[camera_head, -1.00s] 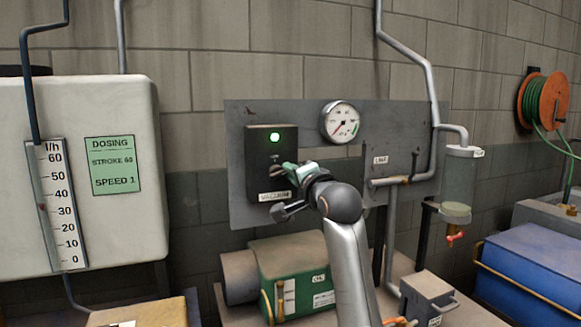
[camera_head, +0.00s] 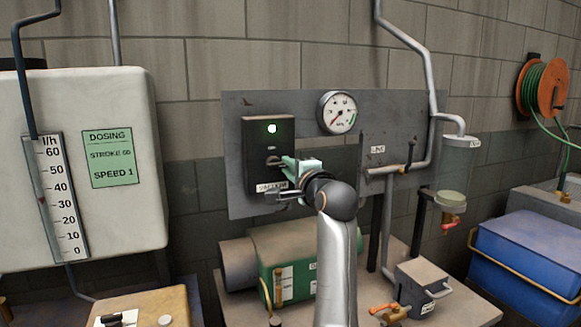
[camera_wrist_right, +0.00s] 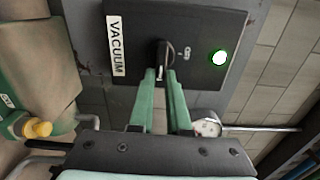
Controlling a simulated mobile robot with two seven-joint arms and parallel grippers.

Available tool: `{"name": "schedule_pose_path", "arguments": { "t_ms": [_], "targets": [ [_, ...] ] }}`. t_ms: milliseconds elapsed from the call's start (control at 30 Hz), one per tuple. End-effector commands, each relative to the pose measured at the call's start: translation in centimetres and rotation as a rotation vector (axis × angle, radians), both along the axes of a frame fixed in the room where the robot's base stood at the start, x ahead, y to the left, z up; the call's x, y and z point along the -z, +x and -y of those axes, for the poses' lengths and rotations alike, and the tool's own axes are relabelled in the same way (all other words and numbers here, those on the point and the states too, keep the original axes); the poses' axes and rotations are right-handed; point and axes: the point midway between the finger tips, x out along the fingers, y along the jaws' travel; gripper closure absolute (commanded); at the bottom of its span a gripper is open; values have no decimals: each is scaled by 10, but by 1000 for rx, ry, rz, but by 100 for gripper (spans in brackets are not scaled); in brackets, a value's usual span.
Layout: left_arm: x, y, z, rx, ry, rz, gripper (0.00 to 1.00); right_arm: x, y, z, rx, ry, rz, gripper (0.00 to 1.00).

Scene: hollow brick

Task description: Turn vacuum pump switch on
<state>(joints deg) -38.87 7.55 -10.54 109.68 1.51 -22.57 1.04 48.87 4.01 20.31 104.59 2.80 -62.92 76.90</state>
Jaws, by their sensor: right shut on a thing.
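The black vacuum switch box (camera_head: 256,180) is on the grey wall panel, with a lit green lamp (camera_head: 272,128) above its dark switch knob (camera_head: 272,161). In the right wrist view the box (camera_wrist_right: 205,22) fills the top, with its VACUUM label and the green lamp (camera_wrist_right: 219,57). My right gripper (camera_head: 284,163) is at the knob. In the wrist view its pale green fingers (camera_wrist_right: 165,72) are shut on the switch knob (camera_wrist_right: 165,54), whose tip is partly hidden between them. My left gripper is not in view.
A round gauge (camera_head: 338,112) is right of the switch box. Pipes and a small valve handle (camera_head: 409,153) are farther right. A green pump (camera_head: 293,262) stands below. A white dosing tank (camera_head: 120,215) is at left, a blue container (camera_head: 530,255) at right.

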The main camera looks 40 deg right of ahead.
Motion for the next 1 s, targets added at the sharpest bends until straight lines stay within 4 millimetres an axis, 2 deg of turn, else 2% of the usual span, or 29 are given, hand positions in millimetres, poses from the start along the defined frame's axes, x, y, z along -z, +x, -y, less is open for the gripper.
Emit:
{"name": "schedule_pose_path", "arguments": {
  "t_ms": [33,100,133,533,833,1000],
  "targets": [
    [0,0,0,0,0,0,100,5,4,-9,-24,6,-12,100],
    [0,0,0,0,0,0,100,5,4,-9,-24,6,-12,100],
    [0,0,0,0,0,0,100,5,4,-9,-24,6,-12,84],
    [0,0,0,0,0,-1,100,3,3,-6,-15,4,-7,40],
    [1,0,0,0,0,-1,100,1,0,-4,-10,1,-2,40],
    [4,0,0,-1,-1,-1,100,1,-16,-8,-10,2,1,40]
  ]
}}
